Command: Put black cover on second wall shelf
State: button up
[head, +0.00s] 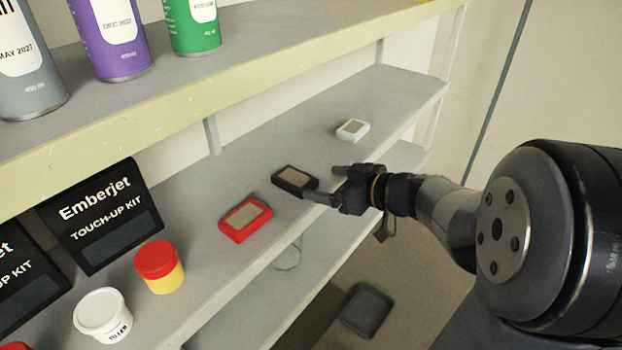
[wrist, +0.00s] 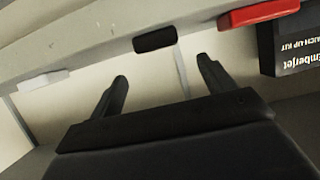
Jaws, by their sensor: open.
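The black cover (head: 294,180) is a small flat black piece with a tan centre. It lies on the middle wall shelf (head: 395,98) between a red and a white piece of like shape. In the wrist view the black cover (wrist: 155,39) shows at the shelf's edge, beyond the gap between my fingers. My gripper (head: 325,184) is open and close to the cover's right side in the head view. The wrist view shows my gripper (wrist: 163,82) with both fingers apart and nothing between them. I cannot tell whether a finger touches the cover.
A red piece (head: 245,220) and a white piece (head: 352,130) lie on either side. A red-lidded yellow jar (head: 160,266), a white filler tub (head: 102,314) and black Emberjet boxes (head: 100,215) stand at left. Spray cans (head: 110,38) stand above. A dark tray (head: 367,310) lies below.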

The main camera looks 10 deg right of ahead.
jog(key=shift+v, duration=1.85)
